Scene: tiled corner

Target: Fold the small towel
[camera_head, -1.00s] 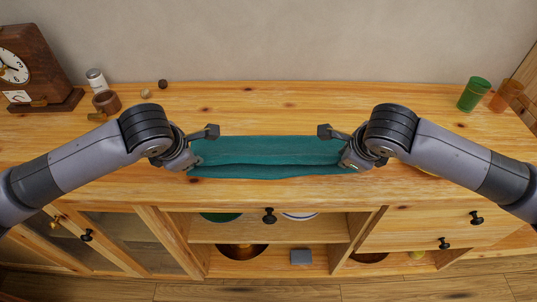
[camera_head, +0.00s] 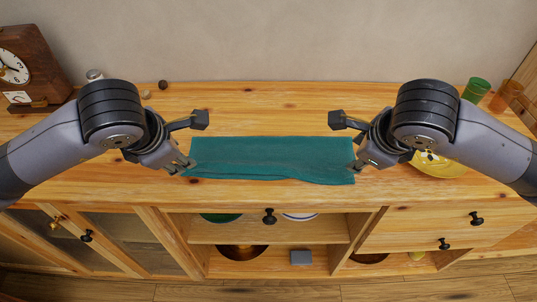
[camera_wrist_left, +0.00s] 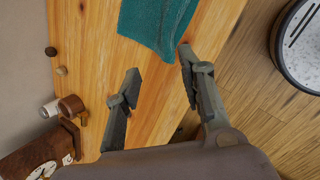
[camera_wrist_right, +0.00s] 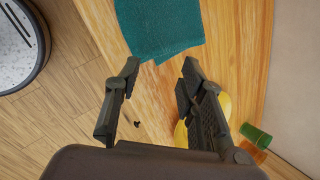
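The teal towel (camera_head: 270,160) lies flat on the wooden cabinet top as a wide strip, its front edge slightly uneven near the cabinet's front. It also shows in the left wrist view (camera_wrist_left: 160,20) and the right wrist view (camera_wrist_right: 160,25). My left gripper (camera_head: 196,142) is open and empty by the towel's left end; its fingers also show apart in the left wrist view (camera_wrist_left: 160,65). My right gripper (camera_head: 345,143) is open and empty by the towel's right end, fingers apart in the right wrist view (camera_wrist_right: 160,75).
A clock (camera_head: 28,70) stands at the back left with small items near it. A yellow bowl (camera_head: 440,165) sits right of the towel, partly behind my right arm. Green (camera_head: 476,90) and orange (camera_head: 507,96) cups stand at the back right. The cabinet top behind the towel is clear.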

